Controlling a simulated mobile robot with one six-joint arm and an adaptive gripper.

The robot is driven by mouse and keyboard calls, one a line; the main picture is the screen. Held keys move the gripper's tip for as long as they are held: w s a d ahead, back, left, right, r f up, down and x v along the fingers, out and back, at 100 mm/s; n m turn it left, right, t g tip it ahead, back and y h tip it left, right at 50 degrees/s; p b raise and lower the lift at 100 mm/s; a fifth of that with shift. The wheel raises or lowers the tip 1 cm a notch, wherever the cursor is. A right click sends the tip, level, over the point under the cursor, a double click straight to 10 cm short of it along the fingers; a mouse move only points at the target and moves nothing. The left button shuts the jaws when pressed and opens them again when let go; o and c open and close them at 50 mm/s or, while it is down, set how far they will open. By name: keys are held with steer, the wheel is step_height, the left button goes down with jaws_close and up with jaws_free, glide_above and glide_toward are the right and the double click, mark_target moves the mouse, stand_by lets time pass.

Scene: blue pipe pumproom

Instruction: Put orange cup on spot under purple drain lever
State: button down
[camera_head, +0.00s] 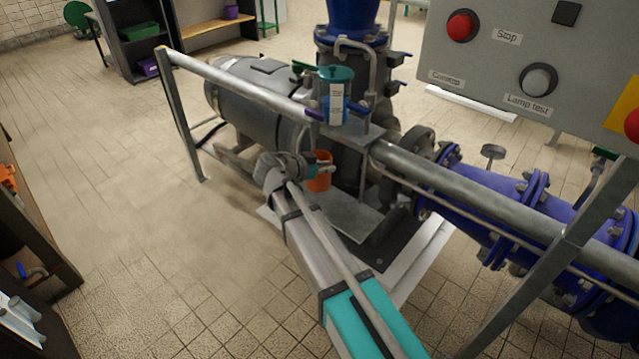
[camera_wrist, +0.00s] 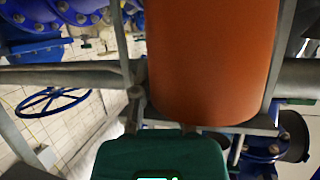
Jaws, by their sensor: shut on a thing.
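The orange cup (camera_head: 319,181) is at the end of my arm in the head view, just beyond the guard rail and above the grey metal plate (camera_head: 343,217). My gripper (camera_head: 322,169) is shut on the cup. In the wrist view the orange cup (camera_wrist: 213,62) fills the upper middle, with finger parts on both sides of it. A small purple lever (camera_head: 314,114) shows beside the teal-capped filter, higher than the cup.
The guard rail (camera_head: 235,84) runs between my base and the pump. A grey motor (camera_head: 255,92) lies left of the cup, and blue pipes (camera_head: 480,205) are on the right. A control panel (camera_head: 530,60) hangs upper right. The tiled floor at left is clear.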

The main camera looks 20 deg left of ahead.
mark_target(324, 178)
steer(key=shift+w+a+f+b, duration=0.25)
steer(key=shift+w+f+b, duration=0.1)
steer(key=shift+f, duration=0.2)
steer(key=shift+w+a+f+b, duration=0.25)
steer(key=shift+w+f+b, duration=0.1)
steer(key=shift+f, duration=0.15)
steer(key=shift+w+a+f+b, duration=0.25)
steer(key=shift+w+f+b, duration=0.05)
steer(key=shift+f+b, duration=0.2)
step_height(324, 178, down, 3)
steer(key=b, duration=0.3)
steer(key=shift+f, duration=0.1)
steer(key=c, duration=0.7)
jaws_free()
